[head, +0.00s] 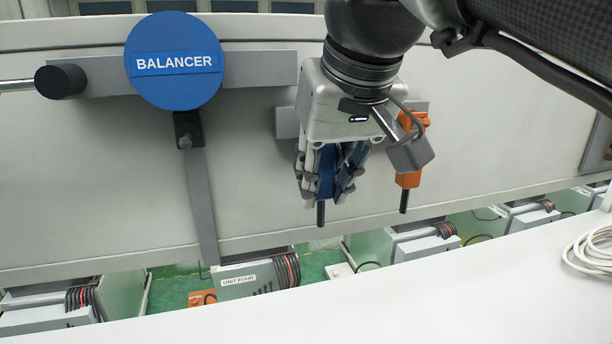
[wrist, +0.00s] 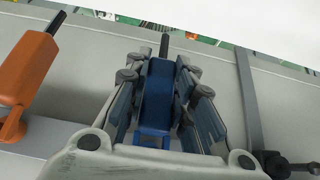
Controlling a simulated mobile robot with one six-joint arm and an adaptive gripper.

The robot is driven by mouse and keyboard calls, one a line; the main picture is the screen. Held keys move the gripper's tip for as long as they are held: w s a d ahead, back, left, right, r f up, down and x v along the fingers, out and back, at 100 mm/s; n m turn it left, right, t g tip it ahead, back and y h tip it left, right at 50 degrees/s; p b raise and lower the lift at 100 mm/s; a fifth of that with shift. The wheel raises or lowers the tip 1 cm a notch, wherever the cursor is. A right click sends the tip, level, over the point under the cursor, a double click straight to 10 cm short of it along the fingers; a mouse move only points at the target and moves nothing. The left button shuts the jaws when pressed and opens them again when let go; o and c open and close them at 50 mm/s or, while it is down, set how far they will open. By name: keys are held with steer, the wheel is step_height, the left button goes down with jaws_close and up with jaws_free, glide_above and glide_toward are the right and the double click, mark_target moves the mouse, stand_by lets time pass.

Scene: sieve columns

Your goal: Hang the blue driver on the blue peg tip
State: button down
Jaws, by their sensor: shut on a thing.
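The blue driver (head: 326,172) is held between the fingers of my gripper (head: 324,194), its dark shaft pointing down, in front of the pale wall panel. In the wrist view the blue driver (wrist: 158,92) lies between the two fingers of my gripper (wrist: 160,78), with its dark shaft beyond them. I cannot make out a blue peg tip in either view. A grey plate (head: 286,122) on the panel shows just left of my gripper, and the gripper body hides what lies behind it.
An orange driver (head: 408,180) hangs close to the right of my gripper; it is at the left in the wrist view (wrist: 27,70). A blue BALANCER disc (head: 174,62) is at the left. A white surface (head: 430,300) with coiled cable (head: 590,250) is in front.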

steer(key=c, duration=1.3)
jaws_free()
